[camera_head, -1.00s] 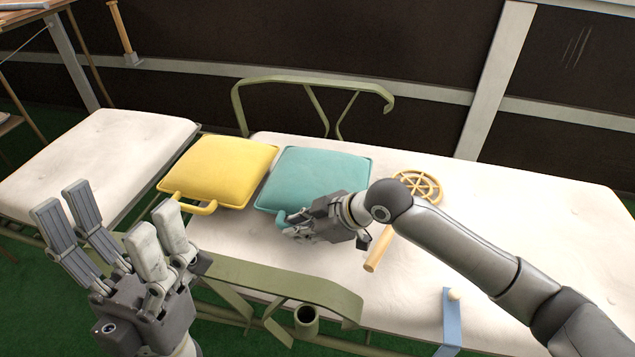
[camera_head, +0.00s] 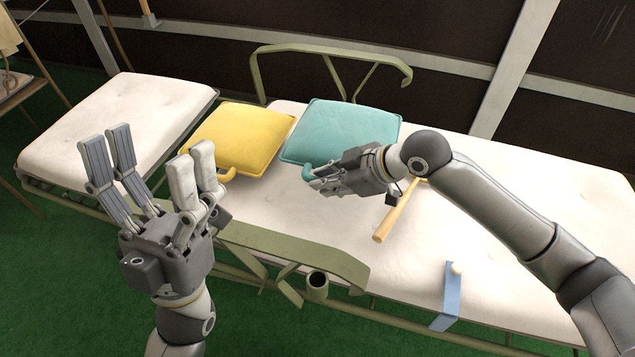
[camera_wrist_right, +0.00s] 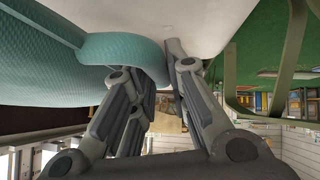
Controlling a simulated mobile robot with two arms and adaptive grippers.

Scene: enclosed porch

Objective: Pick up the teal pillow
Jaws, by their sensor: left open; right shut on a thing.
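The teal pillow (camera_head: 342,135) is at the back middle of the white mattress, right of the yellow pillow. Its teal handle (camera_wrist_right: 125,47) curves between the fingers of my right gripper in the right wrist view. My right gripper (camera_head: 318,182) is shut on that handle, at the pillow's front left corner. The pillow looks slightly raised, but I cannot tell how much clearance lies under it. My left gripper (camera_head: 152,152) is open and empty, with its fingers pointing up, in front of the bed's left part.
The yellow pillow (camera_head: 240,138) lies close on the left. A wooden stick (camera_head: 398,212) lies right of my right gripper. A blue strip (camera_head: 448,298) hangs at the mattress's front edge. Green metal rails (camera_head: 295,252) stand at front and back (camera_head: 330,58). The mattress (camera_head: 570,230) is clear further right.

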